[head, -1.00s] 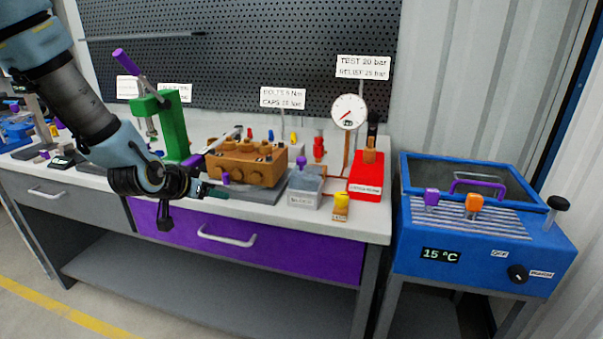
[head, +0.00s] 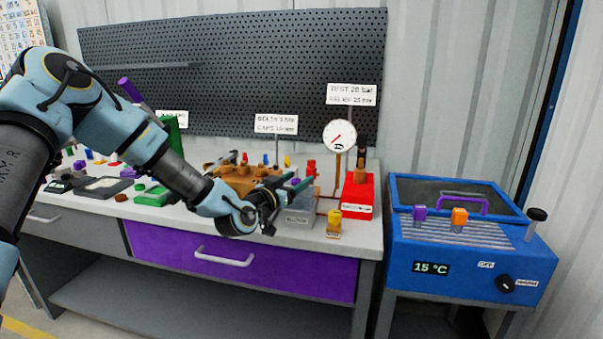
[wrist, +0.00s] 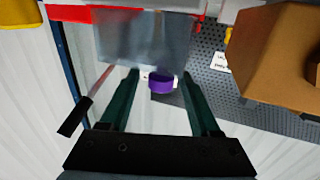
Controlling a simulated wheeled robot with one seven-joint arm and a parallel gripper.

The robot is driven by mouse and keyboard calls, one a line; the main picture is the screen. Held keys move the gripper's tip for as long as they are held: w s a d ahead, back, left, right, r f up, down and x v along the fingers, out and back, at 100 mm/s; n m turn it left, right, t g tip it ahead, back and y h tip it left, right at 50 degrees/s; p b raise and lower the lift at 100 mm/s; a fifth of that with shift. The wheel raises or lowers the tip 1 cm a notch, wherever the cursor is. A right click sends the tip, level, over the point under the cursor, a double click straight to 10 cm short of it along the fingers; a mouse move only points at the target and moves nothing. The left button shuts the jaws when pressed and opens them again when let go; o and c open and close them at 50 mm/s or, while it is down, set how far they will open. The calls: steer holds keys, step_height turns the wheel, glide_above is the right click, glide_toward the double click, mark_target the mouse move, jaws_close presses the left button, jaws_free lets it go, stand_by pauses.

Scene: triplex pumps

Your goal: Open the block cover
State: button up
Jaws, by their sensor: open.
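The grey block (head: 297,219) stands near the bench's front edge, right of the brown pump block (head: 232,181). In the wrist view the grey block (wrist: 145,38) lies ahead of the fingers, with a purple knob (wrist: 162,83) at its top. My gripper (head: 297,184) is at the grey block's top in the head view and hides the knob there. In the wrist view my gripper (wrist: 160,75) is open, with one dark green finger on either side of the knob. I cannot tell whether either finger touches it.
A red box (head: 357,196) with a pressure gauge (head: 339,136) stands close on the right. A yellow-topped part (head: 334,223) is at the front edge. The brown block also shows close on the right in the wrist view (wrist: 270,50). A blue bath (head: 470,255) stands further right.

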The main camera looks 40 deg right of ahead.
steer(key=shift+x, duration=1.35)
steer(key=shift+c, duration=0.2)
jaws_close()
